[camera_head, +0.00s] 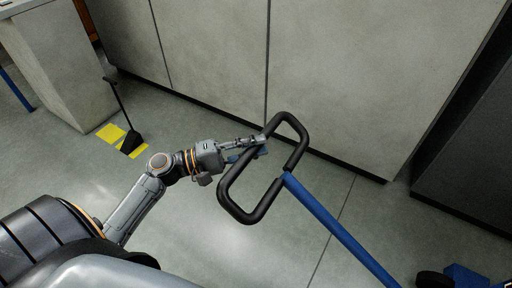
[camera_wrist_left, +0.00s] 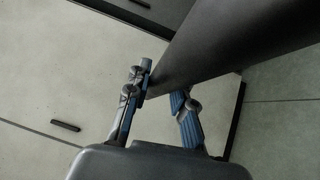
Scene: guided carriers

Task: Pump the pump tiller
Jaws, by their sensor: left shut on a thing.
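The pump tiller has a black loop handle (camera_head: 237,212) on a blue shaft (camera_head: 335,228) that slants down to the lower right. My left gripper (camera_head: 258,146) comes in from the left and is shut on the upper left part of the loop. In the left wrist view the dark handle bar (camera_wrist_left: 215,45) runs between the two blue-padded fingers (camera_wrist_left: 158,106). The foot of the tiller is only partly in view, with a blue body and a dark wheel at the bottom right. My right gripper is not in view.
Grey cabinets (camera_head: 350,70) stand close behind the handle. A dark cabinet (camera_head: 470,160) is at the right. A black long-handled dustpan or similar tool (camera_head: 130,140) stands near yellow floor markings (camera_head: 111,132) at the left. The grey floor around the shaft is clear.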

